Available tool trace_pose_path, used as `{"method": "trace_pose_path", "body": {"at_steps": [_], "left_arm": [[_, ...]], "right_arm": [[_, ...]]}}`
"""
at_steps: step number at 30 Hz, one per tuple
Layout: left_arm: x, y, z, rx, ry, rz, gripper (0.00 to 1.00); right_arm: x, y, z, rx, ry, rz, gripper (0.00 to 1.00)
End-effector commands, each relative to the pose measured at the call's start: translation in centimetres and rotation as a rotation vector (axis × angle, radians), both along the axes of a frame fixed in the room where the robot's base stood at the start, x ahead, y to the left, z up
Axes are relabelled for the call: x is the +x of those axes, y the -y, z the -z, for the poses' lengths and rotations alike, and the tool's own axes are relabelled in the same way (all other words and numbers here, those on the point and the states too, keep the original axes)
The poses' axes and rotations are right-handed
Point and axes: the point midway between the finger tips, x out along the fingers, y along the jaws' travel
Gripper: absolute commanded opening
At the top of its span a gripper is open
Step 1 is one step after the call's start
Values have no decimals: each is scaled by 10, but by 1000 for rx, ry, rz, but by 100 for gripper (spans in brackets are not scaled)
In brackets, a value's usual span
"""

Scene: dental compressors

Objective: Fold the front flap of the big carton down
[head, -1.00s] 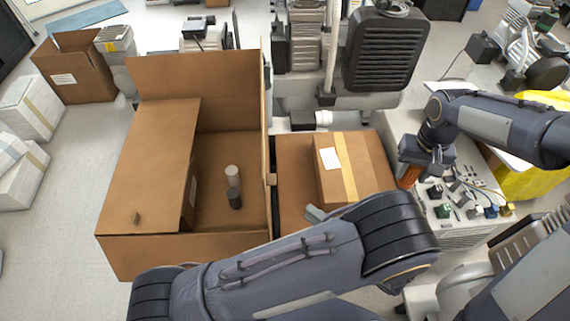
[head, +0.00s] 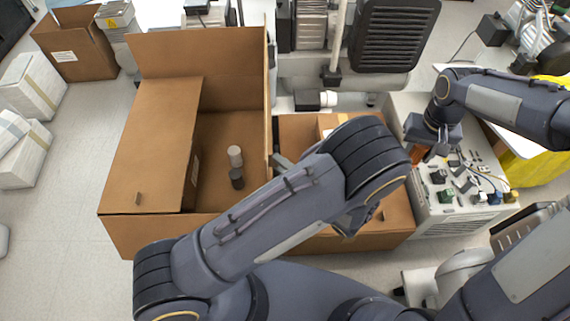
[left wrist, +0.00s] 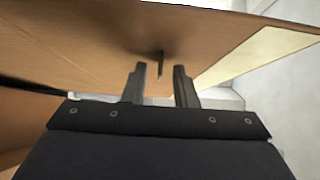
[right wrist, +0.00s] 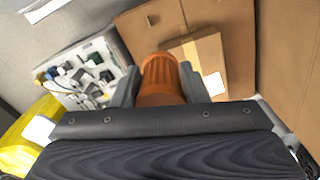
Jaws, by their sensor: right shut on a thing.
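The big carton (head: 175,232) stands open at left in the head view. Its left flap (head: 150,140) lies folded inward, with a small tab on it. Its back flap (head: 195,52) and right-hand flap (head: 270,95) stand up. I see no flap standing at the near edge. My left gripper (head: 283,162) is mostly hidden behind its arm, beside the right-hand flap. In the left wrist view it (left wrist: 160,88) is open and empty, its fingers close to a cardboard panel with a dark tab (left wrist: 161,64). My right gripper (right wrist: 165,85) is shut on an orange ribbed cylinder (right wrist: 160,78).
Inside the carton stand a grey cylinder (head: 235,156) and a dark one (head: 237,178). A control unit (head: 450,190) stands further right.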

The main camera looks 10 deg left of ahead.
Motion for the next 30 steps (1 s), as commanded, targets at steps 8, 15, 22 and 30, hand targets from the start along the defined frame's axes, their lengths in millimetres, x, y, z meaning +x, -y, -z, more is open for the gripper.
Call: {"method": "trace_pose_path", "body": {"at_steps": [8, 15, 22, 30], "left_arm": [[0, -1, 0, 0, 0, 0, 22], [0, 0, 0, 0, 0, -1, 0], [0, 0, 0, 0, 1, 0, 0], [0, 0, 0, -1, 0, -1, 0]], "right_arm": [[0, 0, 0, 0, 0, 0, 17], [0, 0, 0, 0, 0, 0, 17], [0, 0, 0, 0, 0, 0, 17], [0, 0, 0, 0, 0, 0, 17]]}}
